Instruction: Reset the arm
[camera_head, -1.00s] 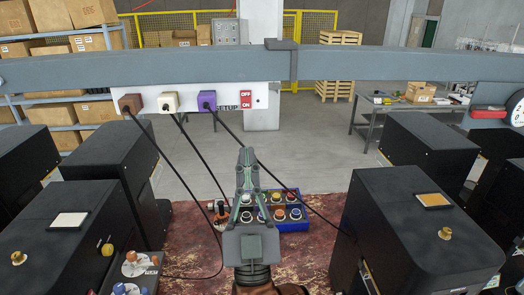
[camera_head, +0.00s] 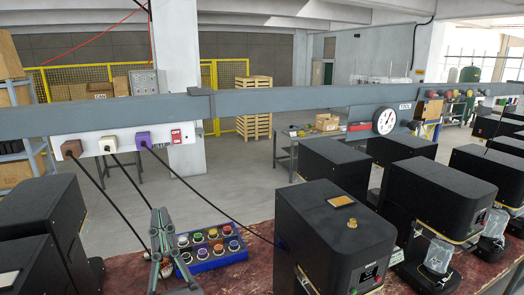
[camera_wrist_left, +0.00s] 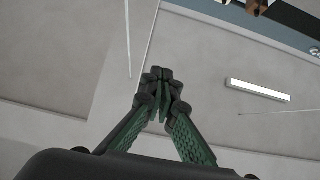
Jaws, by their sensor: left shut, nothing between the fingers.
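My left gripper (camera_head: 160,217) stands upright at the lower left of the head view, in front of the blue box of coloured knobs. Its green fingers are shut with nothing between them. In the left wrist view the closed fingertips (camera_wrist_left: 158,76) point up against the grey ceiling, clear of any object. Whether the gripper touches the blue box (camera_head: 207,262) cannot be told; it overlaps the box's left end in the picture. My right gripper is not in view.
A grey beam (camera_head: 262,101) crosses the view, carrying a white socket strip (camera_head: 90,149) with brown, white and purple plugs. Cables hang behind my gripper. Black machines (camera_head: 325,235) stand right and left on the dark red worktop (camera_head: 258,262). Floor beyond is open.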

